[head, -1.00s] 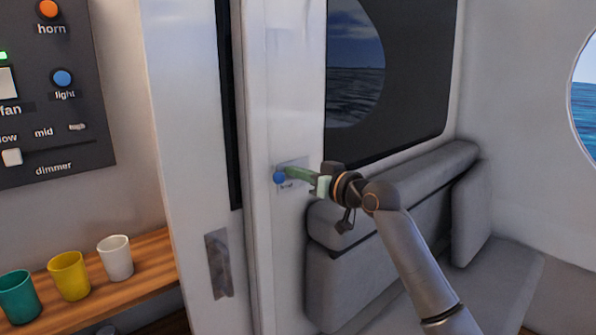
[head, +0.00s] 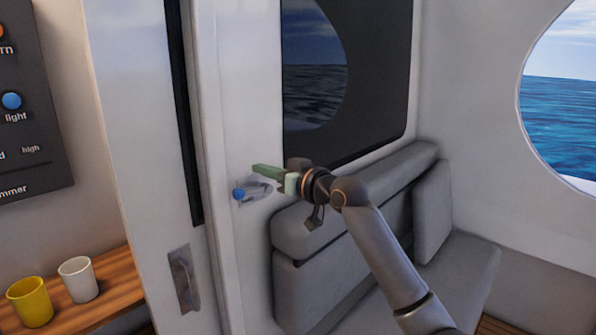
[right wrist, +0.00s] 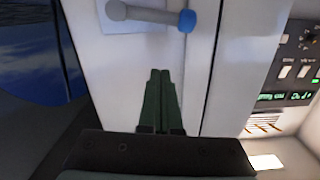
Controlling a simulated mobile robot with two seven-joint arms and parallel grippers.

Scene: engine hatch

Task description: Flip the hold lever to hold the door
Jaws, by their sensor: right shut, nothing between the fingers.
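The hold lever is a short grey bar with a blue knob (head: 239,194) on a small labelled plate on the white wall beside the door. In the right wrist view the lever (right wrist: 150,15) lies nearly level across the top, with its blue knob at the right end. My right gripper (head: 256,169) is shut and empty, its green fingers pointing left just above the lever in the head view. In the right wrist view the fingertips (right wrist: 160,73) stop short of the lever, with bare white panel showing between. My left gripper is not in view.
A white sliding door panel (head: 140,150) with a recessed handle (head: 184,280) stands left of the lever. A grey bench seat (head: 350,210) sits behind my right arm. Yellow (head: 30,300) and white (head: 78,279) cups stand on a wooden shelf at left.

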